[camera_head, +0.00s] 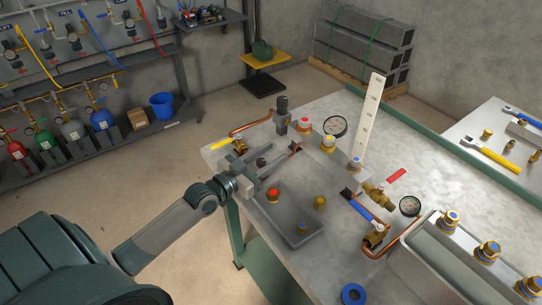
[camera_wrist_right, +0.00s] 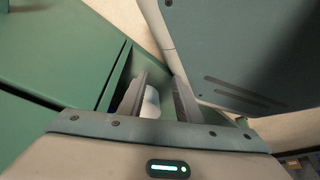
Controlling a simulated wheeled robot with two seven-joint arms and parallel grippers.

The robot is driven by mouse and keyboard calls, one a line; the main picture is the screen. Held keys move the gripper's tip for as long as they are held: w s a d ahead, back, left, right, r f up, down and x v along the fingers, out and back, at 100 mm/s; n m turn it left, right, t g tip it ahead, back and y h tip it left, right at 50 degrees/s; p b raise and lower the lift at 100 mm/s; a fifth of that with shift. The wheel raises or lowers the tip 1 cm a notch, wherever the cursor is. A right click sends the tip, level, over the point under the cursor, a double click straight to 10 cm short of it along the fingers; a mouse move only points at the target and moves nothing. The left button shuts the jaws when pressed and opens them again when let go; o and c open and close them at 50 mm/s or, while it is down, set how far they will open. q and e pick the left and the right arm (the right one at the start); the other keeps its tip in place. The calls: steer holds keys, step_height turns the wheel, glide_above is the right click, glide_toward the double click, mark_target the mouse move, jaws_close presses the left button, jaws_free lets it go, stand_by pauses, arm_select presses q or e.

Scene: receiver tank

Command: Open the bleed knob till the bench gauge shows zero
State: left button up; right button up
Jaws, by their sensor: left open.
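My left gripper (camera_head: 266,168) is open over the left side of the bench (camera_head: 405,160), beside the grey block and above the tray's back edge. I see nothing held in it. A round gauge (camera_head: 335,126) stands behind the block, and a second round gauge (camera_head: 410,206) sits at the right by the brass fittings. Their readings are too small to tell. A red-topped knob (camera_head: 272,194) and a brass knob (camera_head: 320,202) are in the grey tray. I cannot tell which knob is the bleed knob. My right gripper (camera_wrist_right: 162,98) shows only in the wrist view, its fingers apart.
A bin (camera_head: 450,262) with blue-topped brass parts is at front right. A white cylinder (camera_wrist_right: 151,103) shows beyond my right fingers.

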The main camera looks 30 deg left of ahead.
steer(key=shift+w+r, duration=0.1)
steer(key=shift+w, duration=0.25)
arm_select(q)
jaws_close()
arm_select(e)
steer(key=shift+s, duration=0.15)
